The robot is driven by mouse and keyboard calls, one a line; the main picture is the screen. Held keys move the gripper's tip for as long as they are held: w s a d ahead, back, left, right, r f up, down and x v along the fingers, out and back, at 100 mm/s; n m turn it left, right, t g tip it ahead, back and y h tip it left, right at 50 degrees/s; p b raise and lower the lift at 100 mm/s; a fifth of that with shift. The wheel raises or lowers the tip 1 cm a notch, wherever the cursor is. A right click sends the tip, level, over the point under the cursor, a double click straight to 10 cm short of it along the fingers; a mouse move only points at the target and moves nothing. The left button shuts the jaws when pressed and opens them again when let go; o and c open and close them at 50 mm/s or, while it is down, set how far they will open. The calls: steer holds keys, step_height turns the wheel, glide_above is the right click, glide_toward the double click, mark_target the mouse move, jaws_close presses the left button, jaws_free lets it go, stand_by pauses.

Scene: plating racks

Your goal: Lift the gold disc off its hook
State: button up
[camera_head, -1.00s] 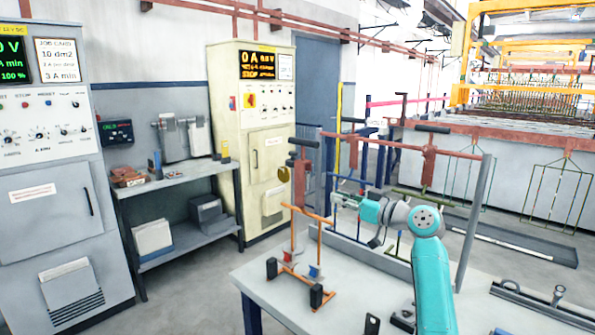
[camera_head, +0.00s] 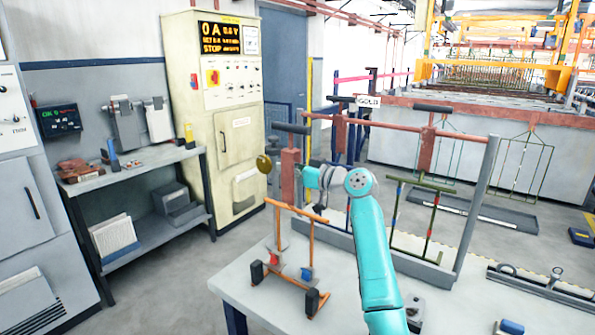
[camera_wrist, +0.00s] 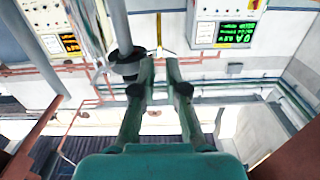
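The gold disc (camera_head: 263,163) hangs at the left of the red-brown post at the rack's left end in the head view. Its hook is too small to make out. My gripper's wrist end is close to the right side of that post, to the right of the disc; the fingers are hidden there. In the wrist view, my gripper (camera_wrist: 159,66) has its two pale green fingers apart with nothing between them. The disc cannot be made out in the wrist view.
The red-brown post (camera_head: 290,178) has a dark T-handle on top. An orange frame (camera_head: 310,238) with black feet stands on the table (camera_head: 240,284) in front. In the wrist view a grey rod with a black end (camera_wrist: 127,62) is beside the fingers.

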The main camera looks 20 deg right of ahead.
mark_target(260, 157)
steer(key=shift+x, duration=2.6)
jaws_close()
steer(key=shift+c, duration=1.1)
jaws_free()
steer(key=shift+s+a+r, duration=0.1)
steer(key=shift+r, duration=0.4)
jaws_close()
steer(key=shift+s+a+r, duration=0.3)
steer(key=shift+a+r, duration=0.1)
steer(key=shift+s+a, duration=0.1)
steer(key=shift+a, duration=0.05)
steer(key=shift+s+a, duration=0.45)
steer(key=shift+a, duration=0.2)
